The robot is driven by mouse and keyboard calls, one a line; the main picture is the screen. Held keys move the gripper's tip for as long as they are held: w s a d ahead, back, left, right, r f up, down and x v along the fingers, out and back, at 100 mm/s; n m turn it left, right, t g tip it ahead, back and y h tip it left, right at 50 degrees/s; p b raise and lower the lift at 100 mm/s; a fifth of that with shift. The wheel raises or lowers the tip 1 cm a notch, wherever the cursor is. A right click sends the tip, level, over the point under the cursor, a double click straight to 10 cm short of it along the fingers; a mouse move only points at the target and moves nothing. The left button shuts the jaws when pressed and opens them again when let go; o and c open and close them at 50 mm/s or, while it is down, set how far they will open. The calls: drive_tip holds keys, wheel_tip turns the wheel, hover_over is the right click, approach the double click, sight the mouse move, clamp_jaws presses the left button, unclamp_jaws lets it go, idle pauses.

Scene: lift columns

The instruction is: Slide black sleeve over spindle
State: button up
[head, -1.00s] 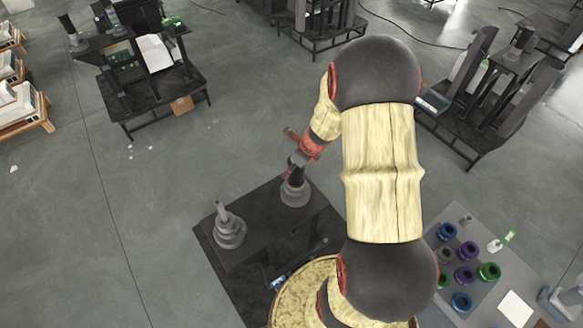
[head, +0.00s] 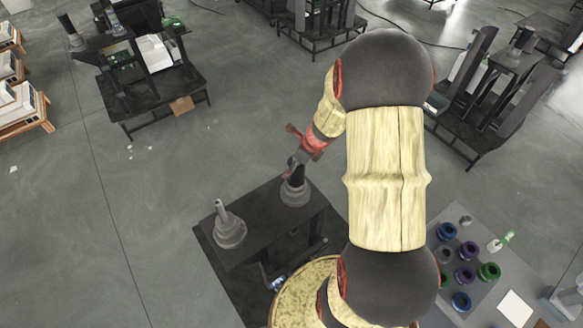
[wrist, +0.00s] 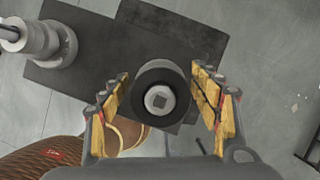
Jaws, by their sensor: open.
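The black sleeve (head: 298,176) sits around the upper part of the right-hand grey spindle (head: 295,195), upright as far as I can tell. My gripper (head: 296,165) is just above the sleeve in the head view. In the wrist view its yellow-padded fingers are open, one on each side of the sleeve with visible gaps. The sleeve's lower edge is too small to make out.
A second grey spindle (head: 229,230) stands bare to the left on the same dark platform (head: 265,232). A grey table (head: 480,300) with several coloured rings is at the right, partly behind my arm. Open floor lies left of the platform.

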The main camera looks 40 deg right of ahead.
drive_tip(key=v, duration=0.9)
drive_tip(key=shift+s+r, duration=0.15)
drive_tip(key=shift+r, duration=0.15)
drive_tip(key=shift+n, duration=0.3)
drive_tip(key=shift+a+n, duration=0.15)
drive_tip(key=shift+n, duration=0.35)
drive_tip(key=s+a+r+n+b, duration=0.1)
drive_tip(key=s+a+n+b, duration=0.3)
drive_tip(key=a+n, duration=0.3)
drive_tip(key=s+a+r+n+t+h+b, duration=0.1)
drive_tip(key=s+a+n+b, duration=0.4)
drive_tip(key=n, duration=0.8)
drive_tip(key=s+a+r+n+b, duration=0.3)
drive_tip(key=a+n+b, duration=0.4)
drive_tip(key=a+n, duration=0.3)
drive_tip(key=shift+s+a+n+b, duration=0.3)
drive_tip(key=shift+s+a, duration=0.05)
drive_tip(key=shift+s, duration=0.5)
drive_tip(key=shift+c, duration=0.8)
